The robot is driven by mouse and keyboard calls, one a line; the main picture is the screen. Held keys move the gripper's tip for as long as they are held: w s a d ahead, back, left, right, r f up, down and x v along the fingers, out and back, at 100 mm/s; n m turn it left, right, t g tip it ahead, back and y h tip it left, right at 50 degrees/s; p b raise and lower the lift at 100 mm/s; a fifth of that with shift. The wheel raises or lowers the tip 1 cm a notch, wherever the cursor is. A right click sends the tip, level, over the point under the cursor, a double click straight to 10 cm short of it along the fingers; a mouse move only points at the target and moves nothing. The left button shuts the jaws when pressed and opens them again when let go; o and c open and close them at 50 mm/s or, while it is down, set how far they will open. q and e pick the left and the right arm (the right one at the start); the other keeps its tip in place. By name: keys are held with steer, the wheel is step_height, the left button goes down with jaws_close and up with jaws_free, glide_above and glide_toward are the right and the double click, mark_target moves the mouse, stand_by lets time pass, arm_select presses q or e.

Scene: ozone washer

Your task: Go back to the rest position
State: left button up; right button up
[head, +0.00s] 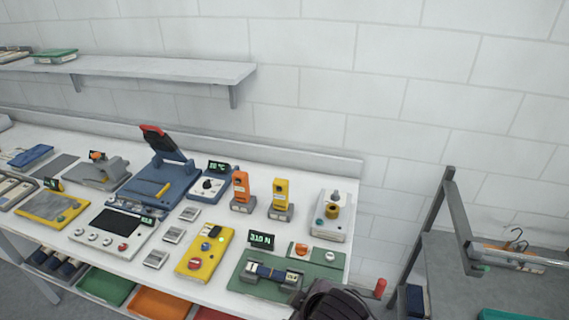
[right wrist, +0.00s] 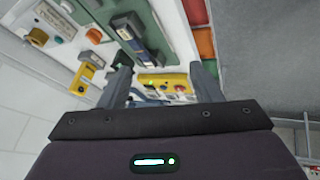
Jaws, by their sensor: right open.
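My right gripper (right wrist: 163,75) shows in the right wrist view with its two grey fingers apart and nothing between them. Past the fingers lies the bench with a green fixture board (right wrist: 143,35) and a yellow device (right wrist: 168,83). In the head view, the dark body of my right arm's end is at the bottom edge, in front of the right end of the white bench (head: 130,256). It partly covers the front right corner of the green fixture board (head: 240,283). My left gripper is not in view.
The bench holds a blue press with a raised red-tipped lever (head: 170,180), a yellow device (head: 205,252), two small upright testers and a white unit (head: 333,215). Coloured bins (head: 160,302) sit below. A grey shelf (head: 150,68) hangs above. A dark-framed cart (head: 500,285) stands right.

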steer(key=s+d+f+m+g+h, duration=0.1)
steer(key=s+d+m, duration=0.4)
steer(key=d, duration=0.3)
steer(key=s+d+f+m+g+h, duration=0.1)
steer(key=s+d+m+h, duration=0.1)
steer(key=s+d+m, duration=0.45)
step_height(320, 180, down, 38)
steer(key=d+n+g+b, duration=0.2)
steer(key=b, duration=0.6)
steer(key=s+d+f+b, duration=0.1)
steer(key=s+f+b, duration=0.1)
steer(key=s+f, duration=0.7)
steer(key=s+d+f+g+b, duration=0.1)
steer(key=s+d+f+b, duration=0.1)
steer(key=s+f, duration=0.8)
step_height(320, 180, down, 4)
steer(key=shift+s+d+f+b, duration=0.1)
steer(key=shift+s+d+b, duration=0.2)
steer(key=shift+b, duration=0.2)
